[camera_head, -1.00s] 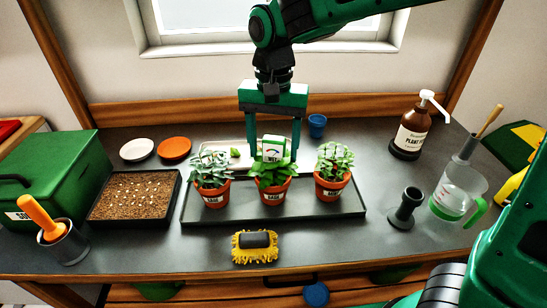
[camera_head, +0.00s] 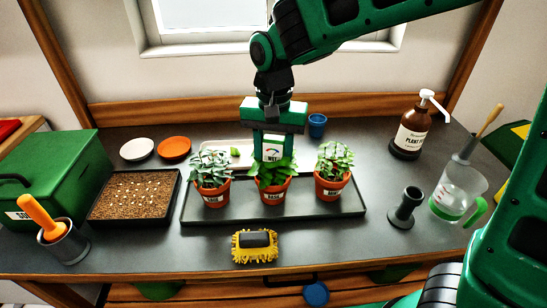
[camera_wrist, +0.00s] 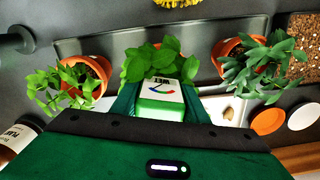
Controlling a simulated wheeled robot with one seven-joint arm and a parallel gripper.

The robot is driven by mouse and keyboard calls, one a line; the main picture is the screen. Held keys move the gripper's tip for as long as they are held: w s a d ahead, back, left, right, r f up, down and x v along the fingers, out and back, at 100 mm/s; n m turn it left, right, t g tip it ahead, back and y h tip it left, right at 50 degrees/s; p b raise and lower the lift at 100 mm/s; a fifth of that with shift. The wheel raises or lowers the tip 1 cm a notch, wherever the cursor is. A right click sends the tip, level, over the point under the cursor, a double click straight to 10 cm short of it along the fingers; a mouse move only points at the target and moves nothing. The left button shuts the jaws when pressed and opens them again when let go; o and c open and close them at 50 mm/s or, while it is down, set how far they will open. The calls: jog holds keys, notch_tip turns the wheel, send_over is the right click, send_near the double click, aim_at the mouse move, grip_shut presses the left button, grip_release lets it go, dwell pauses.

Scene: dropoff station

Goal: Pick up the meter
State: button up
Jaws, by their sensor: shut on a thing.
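The meter (camera_head: 272,149) is a small green and white box with a dial face marked "WET". It stands upright at the middle potted plant (camera_head: 272,174), whose leaves hide its lower part. My gripper (camera_head: 272,146) comes down from above and is shut on the meter, one finger at each side. The wrist view shows the meter (camera_wrist: 161,90) between my fingers, its face partly coloured, with leaves just beyond it. Whether the meter's lower end is in the soil is hidden by the leaves.
A plant stands on each side in the dark tray (camera_head: 340,208), left (camera_head: 211,178) and right (camera_head: 333,172). A white tray (camera_head: 215,147) and a blue cup (camera_head: 317,125) are behind. A yellow brush (camera_head: 254,246) lies in front. The brown pump bottle (camera_head: 411,130) stands at right.

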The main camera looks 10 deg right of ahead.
aim_at(272, 139)
jog(key=shift+r, duration=0.55)
jog(key=r, duration=0.3)
jog(key=shift+s+a+r, duration=0.15)
jog(key=shift+s+r, duration=0.05)
jog(key=s+a+r, duration=0.6)
jog(key=s+a, duration=0.1)
jog(key=s, duration=0.1)
notch_tip(272, 139, up, 8)
jog(key=shift+a+f, duration=0.25)
jog(key=shift+a, duration=0.05)
jog(key=shift+s, duration=0.1)
